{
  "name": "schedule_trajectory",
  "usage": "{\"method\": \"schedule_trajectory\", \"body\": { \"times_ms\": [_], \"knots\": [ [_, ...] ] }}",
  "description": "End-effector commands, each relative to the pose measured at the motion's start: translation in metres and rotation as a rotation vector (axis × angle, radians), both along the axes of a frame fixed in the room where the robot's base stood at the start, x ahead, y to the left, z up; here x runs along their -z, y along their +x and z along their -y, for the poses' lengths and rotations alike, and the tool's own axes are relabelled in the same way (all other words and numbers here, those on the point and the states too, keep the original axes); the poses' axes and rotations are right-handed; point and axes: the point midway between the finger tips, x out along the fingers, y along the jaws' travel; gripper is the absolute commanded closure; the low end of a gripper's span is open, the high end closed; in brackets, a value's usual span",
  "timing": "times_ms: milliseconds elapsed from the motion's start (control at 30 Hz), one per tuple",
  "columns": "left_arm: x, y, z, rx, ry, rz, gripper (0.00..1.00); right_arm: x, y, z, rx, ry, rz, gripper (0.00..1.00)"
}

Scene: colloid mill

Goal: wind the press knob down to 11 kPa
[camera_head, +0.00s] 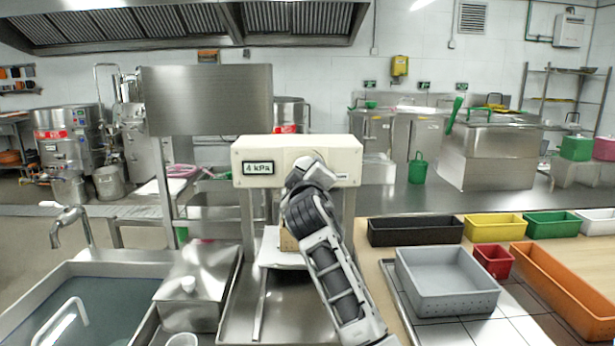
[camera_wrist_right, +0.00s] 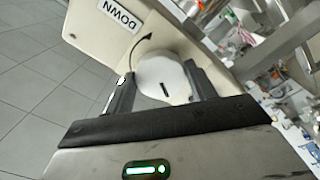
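The press is a cream housing (camera_head: 245,150) on metal posts. Its small display (camera_head: 258,168) reads 4 kPa. The press knob (camera_wrist_right: 163,82) is a round white cap with a dark slot mark, seen in the right wrist view. My right gripper (camera_wrist_right: 160,72) has one finger at each side of the knob, apparently closed against it. In the head view, my right wrist (camera_head: 312,178) covers the knob and the housing front. A "DOWN" label (camera_wrist_right: 112,18) with a curved black arrow sits beside the knob. My left gripper is out of view.
Under the press, a brownish block (camera_head: 288,240) shows partly behind my arm. A sink (camera_head: 90,300) and a steel box (camera_head: 195,285) stand to the left. A grey bin (camera_head: 447,296) and coloured trays fill the right counter. A steel panel (camera_head: 207,100) rises left of the press.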

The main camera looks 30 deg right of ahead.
Motion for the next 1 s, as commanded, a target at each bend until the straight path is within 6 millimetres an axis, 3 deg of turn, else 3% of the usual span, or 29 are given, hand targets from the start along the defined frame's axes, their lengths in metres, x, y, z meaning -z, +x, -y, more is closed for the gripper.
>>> {"method": "schedule_trajectory", "body": {
  "times_ms": [33,67,100,467,667,1000],
  "knots": [
    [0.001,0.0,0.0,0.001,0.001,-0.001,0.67,0.002,0.0,-0.001,0.0,0.001,-0.004,0.33],
    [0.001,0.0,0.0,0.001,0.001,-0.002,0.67,0.002,0.0,0.0,0.0,0.001,-0.004,0.25],
    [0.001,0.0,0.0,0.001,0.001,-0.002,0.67,0.001,0.0,0.0,-0.001,0.001,-0.003,0.23],
    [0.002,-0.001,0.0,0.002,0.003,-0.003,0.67,0.001,-0.005,-0.004,-0.001,0.0,-0.001,0.23],
    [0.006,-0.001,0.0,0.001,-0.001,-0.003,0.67,0.004,-0.034,-0.023,-0.003,0.001,0.0,0.23],
    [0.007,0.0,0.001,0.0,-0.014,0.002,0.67,0.007,-0.102,-0.067,-0.003,0.001,-0.002,0.23]
  ]
}}
